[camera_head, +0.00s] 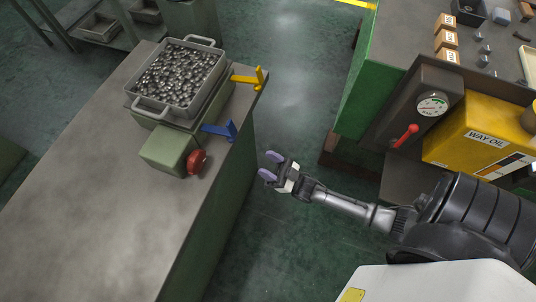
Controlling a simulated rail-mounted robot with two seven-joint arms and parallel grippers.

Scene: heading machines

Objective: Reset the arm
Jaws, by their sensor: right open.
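My right gripper (271,167) shows near the middle of the camera_head view, on my right arm that comes in from the lower right. Its two purple-tipped fingers are apart, and nothing shows between them. It hangs over the aisle floor, just right of the grey bench top's edge, apart from the bench. My left gripper and left arm are not in this view.
A grey bench (75,190) at left bears a bin of metal pieces (133,98), a yellow lever (257,77), a blue lever (228,130) and a red knob (197,162). At right stand a gauge (432,104), a red handle (405,136) and a yellow WAY OIL tank (462,135). Green floor (290,100) lies between.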

